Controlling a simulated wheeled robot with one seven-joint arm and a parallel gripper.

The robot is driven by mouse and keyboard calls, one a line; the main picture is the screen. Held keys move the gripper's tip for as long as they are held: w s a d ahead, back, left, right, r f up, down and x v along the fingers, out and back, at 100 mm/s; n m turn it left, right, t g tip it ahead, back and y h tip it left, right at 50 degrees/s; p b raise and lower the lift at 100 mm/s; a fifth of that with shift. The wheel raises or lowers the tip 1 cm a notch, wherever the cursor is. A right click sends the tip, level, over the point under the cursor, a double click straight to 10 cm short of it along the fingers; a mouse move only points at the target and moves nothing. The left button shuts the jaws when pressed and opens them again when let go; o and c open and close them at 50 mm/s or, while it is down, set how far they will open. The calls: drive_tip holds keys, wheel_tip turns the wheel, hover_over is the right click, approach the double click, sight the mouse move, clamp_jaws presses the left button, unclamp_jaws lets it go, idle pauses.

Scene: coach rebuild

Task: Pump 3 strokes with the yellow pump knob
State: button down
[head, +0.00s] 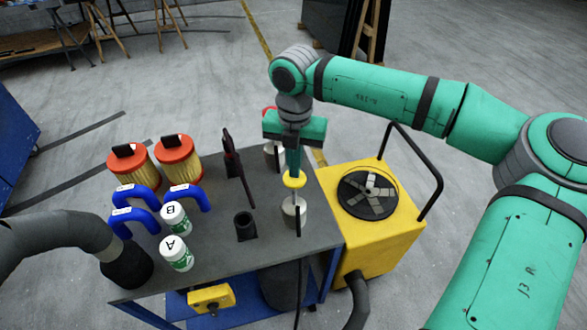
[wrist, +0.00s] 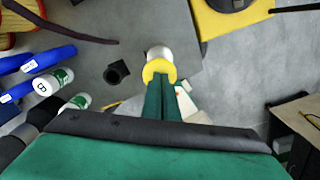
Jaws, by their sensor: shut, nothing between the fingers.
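The yellow pump knob (head: 295,180) sits on top of a light metal cylinder (head: 292,212) near the right edge of the grey bench top. My gripper (head: 293,171) points down with its fingers together and empty, its tips at or just over the knob. In the wrist view the yellow knob (wrist: 157,69) shows as a ring just beyond the tips of my shut fingers (wrist: 161,84). I cannot tell whether the tips touch it. The fingers hide part of the knob.
A second metal cylinder (head: 272,152) with a red top (head: 268,110) stands behind my gripper. Filters (head: 173,158), blue hoses (head: 187,197), bottles A (head: 176,254) and B (head: 174,218) and a black socket (head: 245,226) stand left. A yellow cart (head: 385,235) adjoins the bench at right.

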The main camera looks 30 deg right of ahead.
drive_tip(key=shift+r, duration=1.8)
drive_tip(key=shift+f, duration=0.1)
drive_tip(key=shift+f, duration=5.55)
drive_tip(key=shift+r, duration=0.1)
drive_tip(key=shift+r, duration=5.6)
wheel_tip(320, 180, up, 6)
